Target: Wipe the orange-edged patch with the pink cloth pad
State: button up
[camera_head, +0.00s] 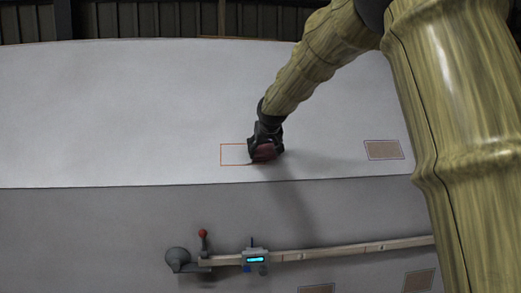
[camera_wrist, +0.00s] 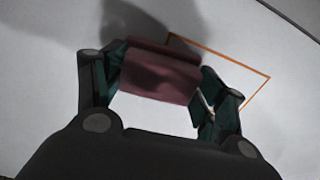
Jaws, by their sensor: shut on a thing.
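The pink cloth pad (camera_head: 264,153) is dark pink and is held at the end of my arm. It also shows in the wrist view (camera_wrist: 160,75), between the two fingers. My gripper (camera_head: 265,145) is shut on the pad; its fingers (camera_wrist: 155,85) show on both sides of it. The orange-edged patch (camera_head: 233,154) is a thin orange outline on the pale hull surface. The pad and gripper cover its right end in the head view. In the wrist view the orange outline (camera_wrist: 232,60) runs out from behind the pad. I cannot tell whether the pad touches the surface.
A brown patch (camera_head: 384,150) with a pale purple edge lies to the right. Below the seam, a rail (camera_head: 350,251) carries a device with a lit display (camera_head: 255,260) and a red-knobbed lever (camera_head: 203,234). The pale surface left of the patch is clear.

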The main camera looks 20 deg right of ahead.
jog(key=shift+a, duration=0.1)
jog(key=shift+w+a, duration=0.3)
jog(key=shift+a, duration=0.65)
jog(key=shift+w+a, duration=0.3)
jog(key=shift+a, duration=0.7)
jog(key=shift+w+a, duration=0.3)
jog(key=shift+a, duration=0.65)
jog(key=shift+a, duration=0.1)
jog(key=shift+w+a, duration=0.2)
jog(key=shift+a, duration=0.45)
jog(key=shift+w+a, duration=0.2)
jog(key=shift+a, duration=0.4)
jog(key=shift+a, duration=0.1)
jog(key=shift+w+a, duration=0.25)
jog(key=shift+a, duration=0.65)
jog(key=shift+w+a, duration=0.3)
jog(key=shift+a, duration=0.55)
jog(key=shift+w+a, duration=0.25)
jog(key=shift+a, duration=0.65)
jog(key=shift+d, duration=0.1)
jog(key=shift+s+d, duration=0.1)
jog(key=shift+s+d, duration=0.25)
jog(key=shift+d, duration=0.7)
jog(key=shift+s+d, duration=0.3)
jog(key=shift+d, duration=0.7)
jog(key=shift+s+d, duration=0.25)
jog(key=shift+d, duration=0.7)
